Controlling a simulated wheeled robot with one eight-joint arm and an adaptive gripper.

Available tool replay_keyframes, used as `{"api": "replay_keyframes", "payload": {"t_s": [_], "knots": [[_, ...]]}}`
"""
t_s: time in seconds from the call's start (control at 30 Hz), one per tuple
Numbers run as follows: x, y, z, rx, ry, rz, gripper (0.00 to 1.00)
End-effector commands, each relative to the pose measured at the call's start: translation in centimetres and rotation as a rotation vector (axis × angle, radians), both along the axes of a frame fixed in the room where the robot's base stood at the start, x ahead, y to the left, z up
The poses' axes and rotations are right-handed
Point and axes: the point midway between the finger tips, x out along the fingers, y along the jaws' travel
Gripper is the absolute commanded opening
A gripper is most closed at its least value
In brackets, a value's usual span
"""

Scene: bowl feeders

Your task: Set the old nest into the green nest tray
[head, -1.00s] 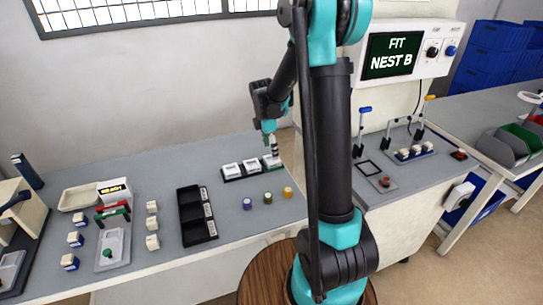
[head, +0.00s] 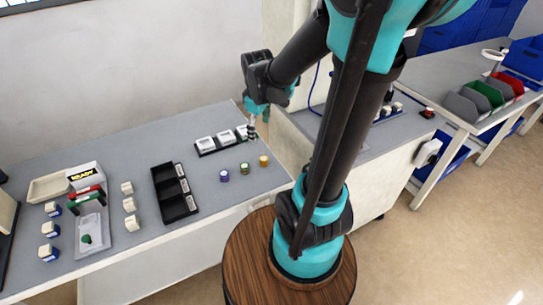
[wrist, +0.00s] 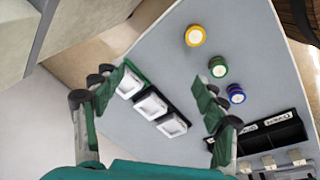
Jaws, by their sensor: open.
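Three pale square nests sit in a row on a dark rack at the table's back right: one at left (head: 206,144), one in the middle (head: 225,138), one at right, partly behind my gripper (head: 254,120). In the wrist view, the row shows between my spread fingers (wrist: 163,80); the far nest (wrist: 130,84) has a green edge beside it, the middle nest (wrist: 150,105) and near nest (wrist: 172,125) have dark edges. My gripper is open and nothing shows held in it. I cannot tell which nest is the old one.
A fixture with a READY display (head: 82,175) stands further left. A green bin (head: 487,95) is far right.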

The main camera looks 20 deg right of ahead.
Motion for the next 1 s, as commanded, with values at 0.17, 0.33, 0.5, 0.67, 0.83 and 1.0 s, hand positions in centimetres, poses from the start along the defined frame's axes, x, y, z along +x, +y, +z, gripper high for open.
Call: {"api": "replay_keyframes", "payload": {"t_s": [0.17, 0.33, 0.5, 0.67, 0.83, 1.0], "knots": [[-6.7, -1.1, -2.6, 0.133, -0.098, -0.422, 0.72], [-10.3, -1.5, -4.5, 0.232, -0.152, -0.687, 0.72], [-11.5, -1.5, -5.1, 0.272, -0.169, -0.783, 0.72], [-11.5, -1.5, -5.1, 0.274, -0.17, -0.789, 0.72], [-11.5, -1.5, -5.1, 0.273, -0.17, -0.787, 0.72], [-11.5, -1.5, -5.1, 0.272, -0.169, -0.786, 0.72]]}}
